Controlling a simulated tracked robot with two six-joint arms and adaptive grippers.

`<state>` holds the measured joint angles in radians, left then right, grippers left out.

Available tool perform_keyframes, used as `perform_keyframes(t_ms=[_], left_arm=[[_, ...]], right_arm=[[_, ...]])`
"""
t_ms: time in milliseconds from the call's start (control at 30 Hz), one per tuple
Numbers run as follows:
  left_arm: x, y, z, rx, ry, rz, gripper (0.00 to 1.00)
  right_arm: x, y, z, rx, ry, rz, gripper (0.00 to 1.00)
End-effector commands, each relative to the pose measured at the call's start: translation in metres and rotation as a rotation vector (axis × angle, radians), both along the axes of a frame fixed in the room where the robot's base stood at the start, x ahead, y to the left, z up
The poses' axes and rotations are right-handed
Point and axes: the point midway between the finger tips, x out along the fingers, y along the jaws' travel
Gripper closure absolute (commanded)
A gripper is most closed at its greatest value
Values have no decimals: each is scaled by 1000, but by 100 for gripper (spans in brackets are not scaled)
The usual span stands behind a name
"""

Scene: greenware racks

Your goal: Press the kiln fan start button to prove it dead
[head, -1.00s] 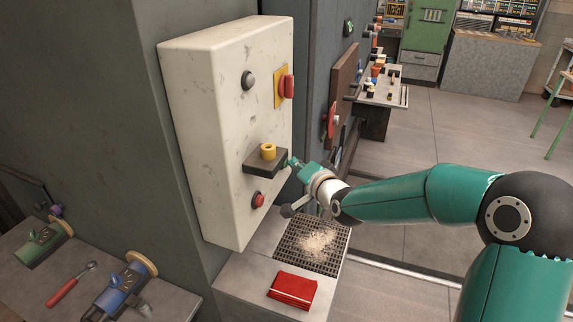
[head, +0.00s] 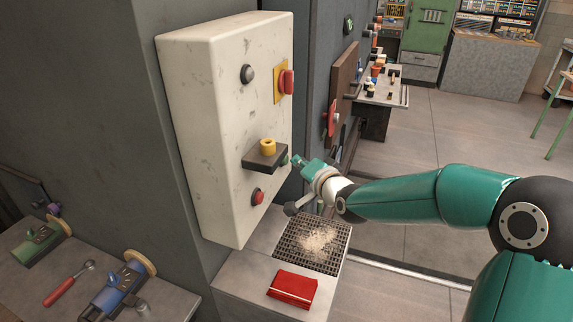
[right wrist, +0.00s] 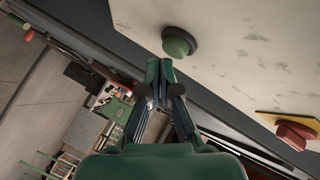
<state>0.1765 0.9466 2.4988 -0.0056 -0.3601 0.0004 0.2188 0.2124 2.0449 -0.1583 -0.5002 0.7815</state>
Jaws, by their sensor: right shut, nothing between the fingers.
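The white control box (head: 215,130) is fixed to the grey wall. A green button (right wrist: 176,42) with a dark collar stands out from the box in the right wrist view. In the head view it is mostly hidden, with only a small green part (head: 284,160) showing beside the dark ledge. My right gripper (head: 297,161) is shut and empty, its tips close to the green button and seemingly a little apart from it. In the right wrist view the closed fingertips (right wrist: 160,68) lie just below the button. My left gripper is out of view.
The box also carries a red button (head: 258,197), a grey knob (head: 247,74), a red rotary switch (head: 287,82) on yellow and a ledge (head: 262,163) with a yellow cylinder (head: 267,146). Below are a grate with pale debris (head: 318,242) and a red folded item (head: 292,288).

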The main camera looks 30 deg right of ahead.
Motion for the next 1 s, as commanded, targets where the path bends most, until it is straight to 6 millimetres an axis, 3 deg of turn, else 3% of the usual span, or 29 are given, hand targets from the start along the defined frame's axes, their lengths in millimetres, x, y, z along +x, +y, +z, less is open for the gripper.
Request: perform_keyframes(t_ms=[533, 800, 1000], left_arm=[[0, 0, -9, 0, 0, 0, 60], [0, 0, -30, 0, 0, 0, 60], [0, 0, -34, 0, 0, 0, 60]], right_arm=[[-7, -6, -1, 0, -1, -1, 100], [-26, -22, -3, -2, -1, -4, 100], [-39, -33, -1, 0, -1, -2, 100]])
